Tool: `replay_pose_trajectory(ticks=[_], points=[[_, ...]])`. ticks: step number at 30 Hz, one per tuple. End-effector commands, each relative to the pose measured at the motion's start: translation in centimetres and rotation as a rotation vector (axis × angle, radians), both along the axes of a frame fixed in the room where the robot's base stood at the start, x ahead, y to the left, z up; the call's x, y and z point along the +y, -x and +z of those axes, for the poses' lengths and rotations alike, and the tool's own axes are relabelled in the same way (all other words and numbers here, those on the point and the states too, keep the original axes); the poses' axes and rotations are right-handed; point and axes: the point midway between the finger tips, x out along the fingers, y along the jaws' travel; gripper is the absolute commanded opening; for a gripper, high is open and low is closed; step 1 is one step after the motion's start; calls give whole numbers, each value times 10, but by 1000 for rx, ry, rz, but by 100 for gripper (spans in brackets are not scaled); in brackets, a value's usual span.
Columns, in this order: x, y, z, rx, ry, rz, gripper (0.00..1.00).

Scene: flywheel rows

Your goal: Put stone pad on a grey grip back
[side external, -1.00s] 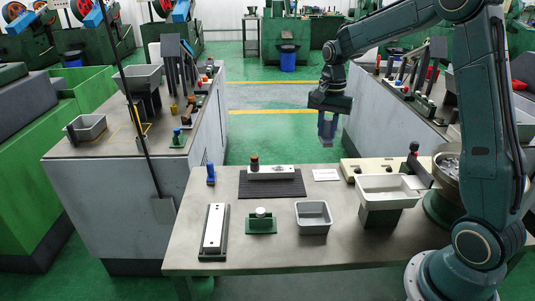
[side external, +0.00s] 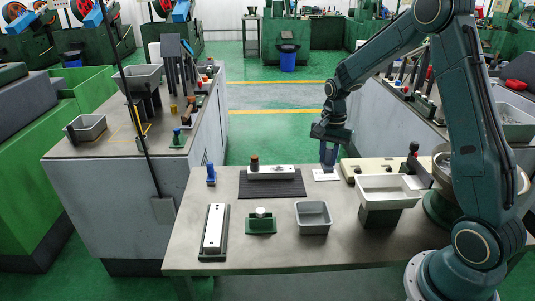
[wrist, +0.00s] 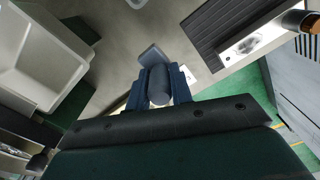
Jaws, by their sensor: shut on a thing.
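My gripper (wrist: 158,92) is shut on a grey cylindrical grip (wrist: 158,86) in the wrist view. A flat grey plate, seemingly the stone pad (wrist: 151,54), shows just beyond the grip's far end. In the side view my gripper (side external: 328,160) points down over the back edge of the table, at the white card (side external: 326,175). The held thing is too small there to tell apart from the fingers, and I cannot tell whether it touches the table.
The cream panel (side external: 372,166) and white bin (side external: 388,187) stand to the right. A grey tray (side external: 313,217) is in front. A black ribbed mat (side external: 271,188), white block (side external: 275,172) and blue-gripped piece (side external: 211,174) are to the left. Bare tabletop lies between mat and tray.

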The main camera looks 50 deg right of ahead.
Motion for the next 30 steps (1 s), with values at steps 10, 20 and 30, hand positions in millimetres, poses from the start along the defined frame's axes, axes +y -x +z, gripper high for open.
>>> replay_pose_trajectory(ticks=[10, 20, 30], points=[[0, 1, -57, 3, -1, 0, 1], [0, 0, -66, 0, 0, 0, 1], [0, 0, -98, 3, -1, 0, 1]])
